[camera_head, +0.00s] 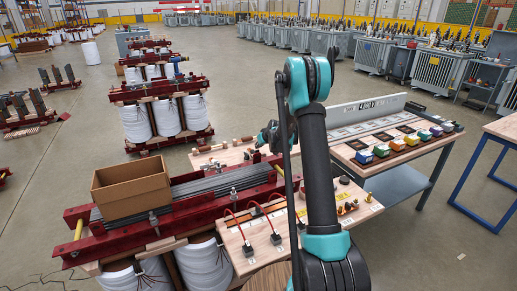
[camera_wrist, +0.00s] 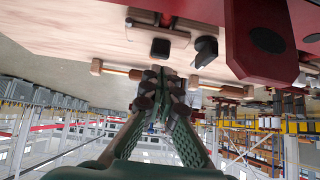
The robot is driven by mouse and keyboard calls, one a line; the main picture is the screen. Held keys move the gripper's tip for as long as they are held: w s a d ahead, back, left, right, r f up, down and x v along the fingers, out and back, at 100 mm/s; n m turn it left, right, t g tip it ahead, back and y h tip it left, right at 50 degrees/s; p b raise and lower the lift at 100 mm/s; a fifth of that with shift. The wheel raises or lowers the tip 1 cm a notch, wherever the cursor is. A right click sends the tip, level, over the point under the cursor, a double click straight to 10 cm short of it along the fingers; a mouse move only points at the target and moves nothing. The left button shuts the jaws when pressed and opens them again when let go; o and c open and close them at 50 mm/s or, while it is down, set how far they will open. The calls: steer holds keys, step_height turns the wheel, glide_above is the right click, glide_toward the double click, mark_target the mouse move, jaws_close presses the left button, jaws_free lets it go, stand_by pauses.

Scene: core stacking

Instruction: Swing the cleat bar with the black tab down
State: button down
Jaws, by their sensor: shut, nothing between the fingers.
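My gripper (camera_wrist: 163,78) is shut and empty, its fingertips together in the wrist view, where the scene appears upside down. A black square piece (camera_wrist: 160,48) and a rounded black tab-like piece (camera_wrist: 205,50) lie close by on the pale wooden surface. I cannot tell which bar carries the black tab, or whether the fingers touch one.
A dark red beam (camera_wrist: 265,40) stands close at the right of the wrist view. In the head view, a cardboard box (camera_head: 132,188) sits on the core's grey laminations (camera_head: 225,182). A table with coloured bins (camera_head: 397,144) stands right of my arm.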

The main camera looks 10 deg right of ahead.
steer(key=w+r+v, duration=0.1)
steer(key=v, duration=1.1)
steer(key=shift+a+r, duration=0.3)
steer(key=shift+r, duration=0.25)
steer(key=s+d+f+m+g+h, duration=0.1)
steer(key=s+f+g, duration=0.1)
steer(key=s, duration=2.1)
steer(key=s+d+f+m+g+h, duration=0.1)
steer(key=s+f+m+g+h, duration=0.1)
steer(key=s, duration=2.2)
steer(key=shift+d+f, duration=0.2)
steer(key=shift+f, duration=0.55)
